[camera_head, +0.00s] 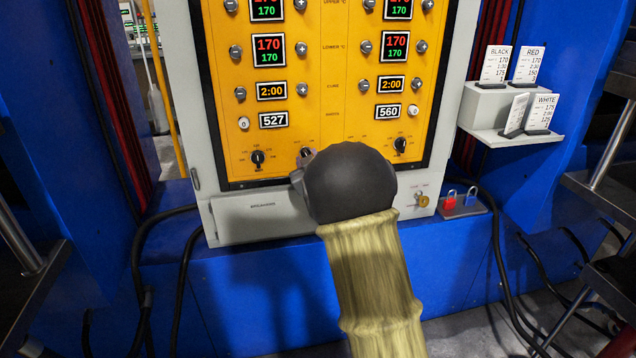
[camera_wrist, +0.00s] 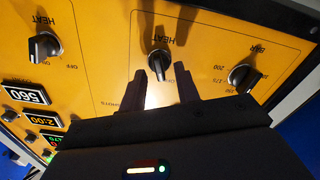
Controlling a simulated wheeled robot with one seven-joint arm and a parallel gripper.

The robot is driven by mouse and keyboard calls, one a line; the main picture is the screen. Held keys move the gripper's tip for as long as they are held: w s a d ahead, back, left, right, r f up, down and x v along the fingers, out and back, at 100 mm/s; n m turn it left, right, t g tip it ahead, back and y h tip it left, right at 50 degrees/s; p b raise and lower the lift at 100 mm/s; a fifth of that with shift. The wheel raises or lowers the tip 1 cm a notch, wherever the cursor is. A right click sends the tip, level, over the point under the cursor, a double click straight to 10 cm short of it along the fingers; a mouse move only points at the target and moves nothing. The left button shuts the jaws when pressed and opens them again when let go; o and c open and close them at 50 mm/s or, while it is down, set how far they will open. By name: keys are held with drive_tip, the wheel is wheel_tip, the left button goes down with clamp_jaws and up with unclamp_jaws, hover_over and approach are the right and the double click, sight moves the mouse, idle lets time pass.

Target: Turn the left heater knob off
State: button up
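The left heater knob (camera_wrist: 160,61) is a black pointer knob on the yellow panel, under a HEAT label that appears upside down in the wrist view. It lies just beyond my fingertips, roughly in line with the gap between them. My gripper (camera_wrist: 162,80) is open, with its two dark fingers on either side of the gap and nothing held. Contact with the knob cannot be made out. The knob's on/off marks are lost in glare. In the head view the knob (camera_head: 306,153) shows only in part, above my dark wrist, which hides my fingers.
Another HEAT knob (camera_wrist: 45,43) is at the left of the wrist view, and a BAR knob (camera_wrist: 243,75) is at the right. The yellow panel (camera_head: 330,120) has displays and small buttons above. A shelf with cards (camera_head: 515,110) and red and blue padlocks (camera_head: 450,203) are to the right.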

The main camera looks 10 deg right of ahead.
drive_tip(key=s, duration=1.6)
drive_tip(key=shift+f, duration=0.1)
drive_tip(key=s+f+m+g, duration=0.3)
drive_tip(key=s+f+g, duration=0.55)
drive_tip(key=f, duration=0.25)
drive_tip(key=s+f+m+g, duration=0.1)
drive_tip(key=s+f+g, duration=0.15)
drive_tip(key=s, duration=0.55)
drive_tip(key=s+f+m+g, duration=0.1)
drive_tip(key=s+f+g, duration=0.1)
drive_tip(key=s+g, duration=0.35)
wheel_tip(320, 180, up, 29)
drive_tip(key=s+t+p, duration=0.1)
drive_tip(key=p, duration=2.7)
drive_tip(key=shift+d+f+p, duration=0.15)
drive_tip(key=shift+p, duration=0.15)
